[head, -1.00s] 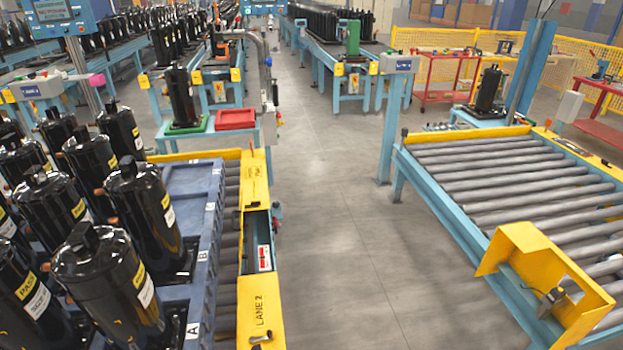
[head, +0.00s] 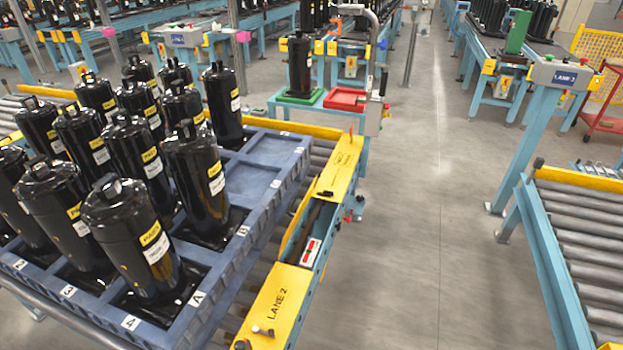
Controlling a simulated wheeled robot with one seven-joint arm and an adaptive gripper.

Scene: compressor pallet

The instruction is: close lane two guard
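The lane two guard is a yellow cover (head: 272,308) marked "LANE 2" along the right side of the lane's roller conveyor, with a small knob at its near end. A second yellow cover (head: 337,165) continues at the far end. Between them is an open gap, showing a recess (head: 312,248) with a red and white labelled item inside. A narrow yellow panel (head: 297,225) stands along the gap's left side; I cannot tell if it is hinged. My gripper is not in view.
A blue pallet (head: 262,192) with several black compressors (head: 197,180) sits on the conveyor left of the guard. A red tray (head: 346,99) and a green tray (head: 300,97) lie beyond. Grey floor (head: 420,230) is clear on the right, up to another roller conveyor (head: 590,240).

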